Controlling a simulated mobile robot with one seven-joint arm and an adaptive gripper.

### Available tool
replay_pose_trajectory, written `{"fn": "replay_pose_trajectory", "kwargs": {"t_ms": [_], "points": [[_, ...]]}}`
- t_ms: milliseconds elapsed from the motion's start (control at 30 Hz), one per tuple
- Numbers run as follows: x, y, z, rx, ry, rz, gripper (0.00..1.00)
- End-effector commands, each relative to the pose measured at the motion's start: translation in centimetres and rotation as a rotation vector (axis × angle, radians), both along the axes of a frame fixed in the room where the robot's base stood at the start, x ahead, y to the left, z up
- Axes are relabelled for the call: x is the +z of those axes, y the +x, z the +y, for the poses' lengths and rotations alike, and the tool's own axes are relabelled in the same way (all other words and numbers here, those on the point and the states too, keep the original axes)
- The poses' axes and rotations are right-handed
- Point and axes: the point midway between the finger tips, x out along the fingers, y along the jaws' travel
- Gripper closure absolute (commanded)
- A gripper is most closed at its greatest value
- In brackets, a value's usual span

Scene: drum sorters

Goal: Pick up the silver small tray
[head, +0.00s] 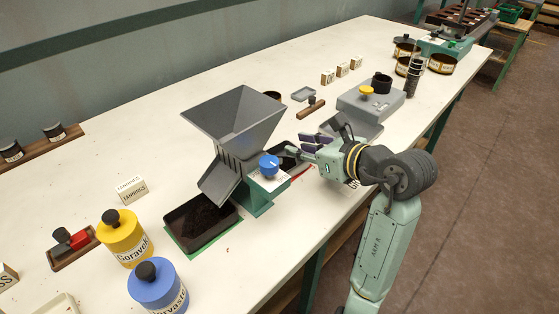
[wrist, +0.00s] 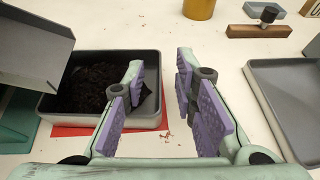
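My gripper (head: 306,145) is low over the table between the hopper machine and the grey scale. Its purple-padded fingers (wrist: 163,75) are apart with nothing between them.
A dark tray of black grounds (wrist: 88,92) on a red mat is close by my left finger. A larger grey tray (wrist: 285,95) is at right. The hopper machine (head: 232,120) stands left; the scale (head: 372,104) stands right.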

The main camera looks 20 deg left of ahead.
Motion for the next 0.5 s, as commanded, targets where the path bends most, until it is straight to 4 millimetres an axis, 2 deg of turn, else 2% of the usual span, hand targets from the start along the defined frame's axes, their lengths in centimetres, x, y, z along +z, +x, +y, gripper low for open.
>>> {"fn": "replay_pose_trajectory", "kwargs": {"t_ms": [300, 500], "points": [[-0.28, 0.23, 0.49, -0.001, 0.000, 0.000, 0.75], [-0.27, 0.22, 0.48, -0.001, 0.000, 0.000, 0.88]]}}
